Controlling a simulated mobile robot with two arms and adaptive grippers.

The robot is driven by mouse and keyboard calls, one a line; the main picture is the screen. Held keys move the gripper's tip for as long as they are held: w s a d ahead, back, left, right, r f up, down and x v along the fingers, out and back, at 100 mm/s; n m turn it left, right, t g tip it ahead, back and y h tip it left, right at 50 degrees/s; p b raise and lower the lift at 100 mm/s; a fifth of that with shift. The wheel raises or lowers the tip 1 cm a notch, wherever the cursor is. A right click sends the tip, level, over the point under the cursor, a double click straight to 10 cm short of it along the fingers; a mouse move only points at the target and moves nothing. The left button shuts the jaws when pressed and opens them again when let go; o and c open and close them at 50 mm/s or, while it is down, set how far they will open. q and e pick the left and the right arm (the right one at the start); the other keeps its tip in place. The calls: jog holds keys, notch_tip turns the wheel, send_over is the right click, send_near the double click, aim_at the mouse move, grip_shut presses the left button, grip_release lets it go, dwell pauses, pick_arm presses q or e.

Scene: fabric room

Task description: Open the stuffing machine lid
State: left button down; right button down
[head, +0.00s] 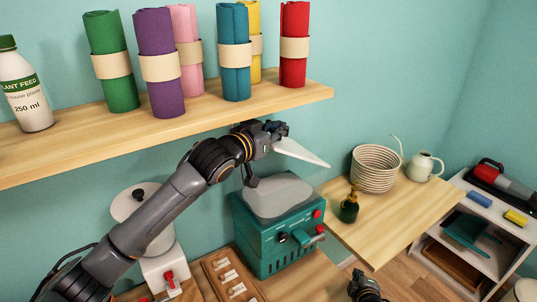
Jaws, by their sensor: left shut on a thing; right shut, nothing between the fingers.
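The teal stuffing machine (285,241) stands on the wooden table below the shelf, with red and dark knobs on its front and a grey top. A pale flat panel (302,153), which looks like its lid, is raised and tilted above the machine. My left gripper (280,130) is at the panel's upper left end and is shut on it; the fingers and the exact grip are partly hidden. Whether the panel joins the machine at a hinge is hard to tell. My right gripper (367,288) is shut and empty at the bottom edge, right of the machine and partly cut off.
A wooden shelf (60,156) with fabric rolls (155,62) and a plant feed bottle (24,92) is above my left arm. A green bottle (349,211) and basket (376,170) stand right.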

pick_arm(q)
jog(key=shift+s+d+r, duration=0.1)
jog(key=shift+d+r, duration=0.05)
pick_arm(e)
jog(key=s+a+r+n+t+y, duration=0.1)
jog(key=a+r+n+y, duration=0.1)
jog(key=a+r+n, duration=0.3)
jog(key=s+a+r+n+t+y, duration=0.2)
jog(key=a+r+n, duration=0.3)
jog(key=a+r, duration=0.3)
jog(key=s+a+r+n+t+y, duration=0.1)
jog(key=a+r+n+y, duration=0.3)
jog(key=a+r, duration=0.3)
jog(key=shift+s+a+r+n+t, duration=0.1)
jog(key=shift+s+a+n+t, duration=0.1)
jog(key=shift+a, duration=1.1)
jog(key=shift+s+a+r+n+t, duration=0.1)
jog(key=shift+s+a+n, duration=0.1)
jog(key=shift+a, duration=1.05)
notch_tip(320, 180, up, 16)
jog(key=f+n+t+y, duration=0.1)
jog(key=n+t+y, duration=0.15)
jog(key=n, duration=0.35)
jog(key=w+a+r, duration=0.2)
jog(key=w+r, duration=0.3)
jog(key=w, duration=0.5)
jog(key=shift+w+a+r, duration=0.15)
jog(key=shift+a+r, duration=0.25)
